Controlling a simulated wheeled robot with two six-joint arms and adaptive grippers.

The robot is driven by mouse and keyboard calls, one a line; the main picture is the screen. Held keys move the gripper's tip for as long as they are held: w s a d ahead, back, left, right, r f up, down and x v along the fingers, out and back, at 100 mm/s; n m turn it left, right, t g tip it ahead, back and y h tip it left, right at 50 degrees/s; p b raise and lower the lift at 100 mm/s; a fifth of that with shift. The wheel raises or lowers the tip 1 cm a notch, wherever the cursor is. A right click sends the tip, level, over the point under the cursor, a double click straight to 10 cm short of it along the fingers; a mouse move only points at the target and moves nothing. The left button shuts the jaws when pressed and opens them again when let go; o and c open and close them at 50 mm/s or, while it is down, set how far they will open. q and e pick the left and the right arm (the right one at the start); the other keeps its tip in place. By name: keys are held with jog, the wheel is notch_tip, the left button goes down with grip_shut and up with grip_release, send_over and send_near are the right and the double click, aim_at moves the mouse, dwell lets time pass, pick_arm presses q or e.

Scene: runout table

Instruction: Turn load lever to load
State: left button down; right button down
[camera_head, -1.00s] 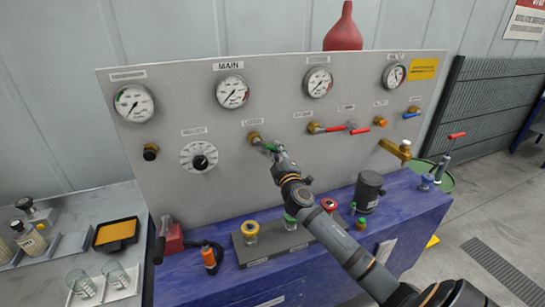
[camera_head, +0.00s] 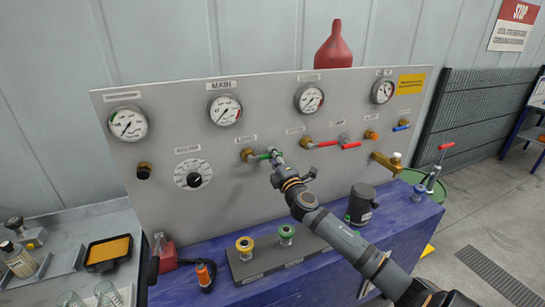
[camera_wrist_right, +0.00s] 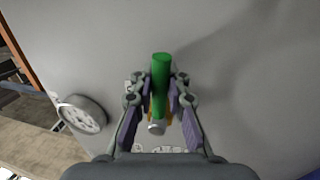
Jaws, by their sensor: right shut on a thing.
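The load lever (camera_head: 263,157) has a green handle on a brass valve body (camera_head: 247,154), on the grey panel under a small label. Its handle points to the right, about level. My right gripper (camera_head: 276,156) is at the handle's outer end, covering part of it. In the right wrist view, the green handle (camera_wrist_right: 161,72) stands between the two fingers of my right gripper (camera_wrist_right: 160,97), which is shut on it. The handle's tip sticks out past the fingers. My left gripper is not in view.
Red-handled levers (camera_head: 322,143) sit right of the green one on the panel. A dial (camera_head: 193,174) is lower left and several gauges (camera_head: 225,110) are above. Below, a blue bench (camera_head: 225,284) carries a black cylinder (camera_head: 361,204) and a block with coloured knobs (camera_head: 265,262).

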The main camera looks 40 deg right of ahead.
jog(key=shift+f, duration=0.15)
jog(key=c, duration=1.7)
grip_release()
jog(key=shift+c, duration=0.2)
jog(key=o, duration=0.4)
jog(key=shift+s+a+r, duration=0.1)
jog(key=shift+s+r, duration=0.1)
jog(key=shift+r, duration=0.05)
jog(key=shift+w, duration=0.1)
jog(key=shift+v, duration=6.05)
jog(key=shift+f, duration=0.1)
